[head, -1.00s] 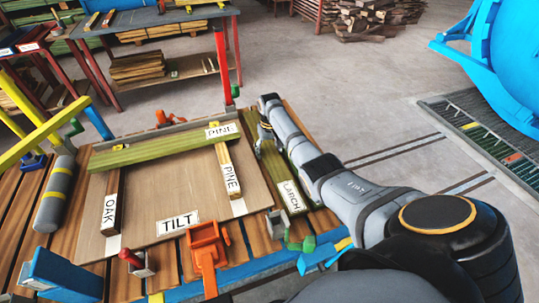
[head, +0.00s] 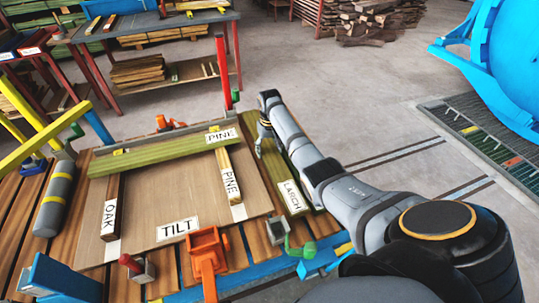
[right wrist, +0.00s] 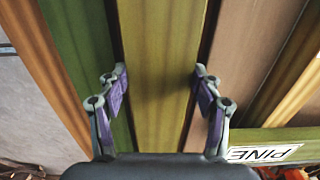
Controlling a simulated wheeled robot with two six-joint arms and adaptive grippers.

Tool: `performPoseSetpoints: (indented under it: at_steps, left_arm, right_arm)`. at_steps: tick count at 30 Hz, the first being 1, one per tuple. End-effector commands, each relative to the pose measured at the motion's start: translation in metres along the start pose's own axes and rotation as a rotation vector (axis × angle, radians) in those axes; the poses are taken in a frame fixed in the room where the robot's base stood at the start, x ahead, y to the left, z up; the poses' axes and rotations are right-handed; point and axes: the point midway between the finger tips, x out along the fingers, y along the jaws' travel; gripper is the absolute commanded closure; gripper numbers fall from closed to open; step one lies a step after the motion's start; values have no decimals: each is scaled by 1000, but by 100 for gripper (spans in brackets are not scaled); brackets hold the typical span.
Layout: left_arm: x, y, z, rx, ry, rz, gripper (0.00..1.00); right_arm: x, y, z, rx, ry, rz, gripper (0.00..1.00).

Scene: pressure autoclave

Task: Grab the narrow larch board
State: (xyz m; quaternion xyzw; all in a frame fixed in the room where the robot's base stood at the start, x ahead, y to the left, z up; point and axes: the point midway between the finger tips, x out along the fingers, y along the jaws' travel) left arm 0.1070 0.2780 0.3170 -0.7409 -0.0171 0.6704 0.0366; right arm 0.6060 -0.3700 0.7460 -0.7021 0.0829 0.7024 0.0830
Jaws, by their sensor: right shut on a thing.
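The narrow larch board (head: 274,170) is a long greenish-yellow plank with a white LARCH label, lying along the right side of the slatted table. In the right wrist view the olive-yellow board (right wrist: 160,50) runs between my fingers, which press against its two long edges. My right gripper (head: 264,132) reaches down over the board's far half and is shut on it; its fingers also show in the right wrist view (right wrist: 160,78). The board appears to lie flat. My right forearm hides part of the table beyond it. My left gripper is not in view.
An orange clamp (head: 207,250) stands at the front edge. A red upright (head: 222,75) stands behind. Open floor lies to the right.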

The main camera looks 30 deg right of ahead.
Motion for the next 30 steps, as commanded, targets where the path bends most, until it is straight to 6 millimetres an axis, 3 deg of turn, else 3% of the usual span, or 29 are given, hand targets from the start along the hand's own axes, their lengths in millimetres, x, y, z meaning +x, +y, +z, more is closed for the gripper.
performPoseSetpoints:
  at_steps: [3,9,12,15,21,30]
  left_arm:
    - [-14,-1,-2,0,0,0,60]
    - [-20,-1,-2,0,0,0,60]
    - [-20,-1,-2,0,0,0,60]
    - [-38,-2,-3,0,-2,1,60]
    - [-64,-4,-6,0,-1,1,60]
    - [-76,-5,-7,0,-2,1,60]
  right_arm:
    - [-26,-6,18,-3,3,1,94]
    - [-62,-16,47,-2,4,1,94]
    - [-68,-23,67,-2,1,0,94]
    - [-84,-30,88,-2,0,0,94]
    - [-96,-40,114,0,-2,-1,94]
    - [-99,-46,132,0,0,-1,94]
